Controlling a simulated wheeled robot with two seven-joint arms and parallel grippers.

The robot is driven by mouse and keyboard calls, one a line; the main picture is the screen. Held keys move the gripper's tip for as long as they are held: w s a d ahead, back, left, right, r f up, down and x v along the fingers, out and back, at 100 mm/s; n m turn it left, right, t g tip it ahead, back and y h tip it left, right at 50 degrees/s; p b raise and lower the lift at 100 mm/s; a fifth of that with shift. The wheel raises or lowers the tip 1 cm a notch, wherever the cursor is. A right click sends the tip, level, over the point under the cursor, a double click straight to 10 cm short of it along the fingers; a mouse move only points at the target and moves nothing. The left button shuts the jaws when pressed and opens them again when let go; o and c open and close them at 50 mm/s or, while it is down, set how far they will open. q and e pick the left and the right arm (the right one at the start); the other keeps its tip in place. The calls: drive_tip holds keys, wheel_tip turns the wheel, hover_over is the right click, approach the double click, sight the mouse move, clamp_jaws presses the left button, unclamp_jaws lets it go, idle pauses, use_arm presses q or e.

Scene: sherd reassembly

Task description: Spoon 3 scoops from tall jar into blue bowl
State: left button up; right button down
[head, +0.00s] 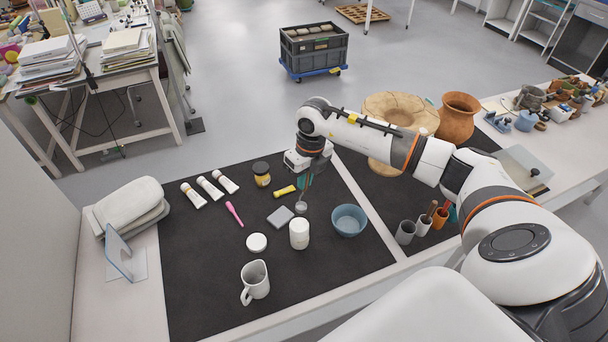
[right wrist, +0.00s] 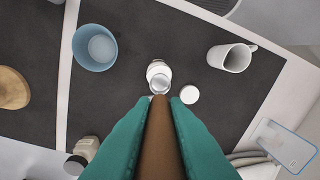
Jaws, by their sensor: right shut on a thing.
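My right gripper (head: 304,182) is shut on the handle of a spoon (head: 301,207), which hangs down from it. In the right wrist view, the spoon's brown handle (right wrist: 160,140) runs between the teal fingers. The white tall jar (head: 299,234) stands upright and lidless on the dark mat. The spoon's tip is close to the jar's mouth; whether it is inside or just behind it I cannot tell. The jar also shows past the spoon in the right wrist view (right wrist: 156,69). The blue bowl (head: 349,220) stands right of the jar, with no contents that I can make out. My left gripper is out of view.
A white lid (head: 256,243) and a grey square block (head: 280,216) lie left of the jar. A white mug (head: 256,280) stands in front. The mat's front left is bare.

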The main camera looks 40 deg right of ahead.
sight(302, 205)
drive_tip(key=shift+s+d+f+b, duration=0.1)
drive_tip(key=shift+f+b, duration=0.3)
drive_tip(key=shift+f, duration=0.5)
drive_tip(key=shift+f+b, duration=0.35)
drive_tip(key=f, duration=0.1)
drive_tip(key=b, duration=0.1)
drive_tip(key=f+b, duration=0.1)
drive_tip(key=shift+s+a+f, duration=0.3)
drive_tip(key=shift+f, duration=0.05)
drive_tip(key=shift+w+d+f+b, duration=0.1)
drive_tip(key=shift+w+f+b, duration=0.2)
drive_tip(key=shift+f+b, duration=0.3)
drive_tip(key=shift+w+d+f+b, duration=0.1)
drive_tip(key=shift+w+f+b, duration=0.25)
drive_tip(key=shift+f, duration=0.55)
drive_tip(key=shift+s+a+f+b, duration=0.2)
drive_tip(key=shift+f+b, duration=0.45)
drive_tip(key=shift+b, duration=0.35)
drive_tip(key=shift+w+f, duration=0.2)
drive_tip(key=shift+f, duration=0.1)
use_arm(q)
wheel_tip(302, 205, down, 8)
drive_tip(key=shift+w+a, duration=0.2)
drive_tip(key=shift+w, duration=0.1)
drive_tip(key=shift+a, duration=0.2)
use_arm(e)
drive_tip(key=shift+r, duration=0.1)
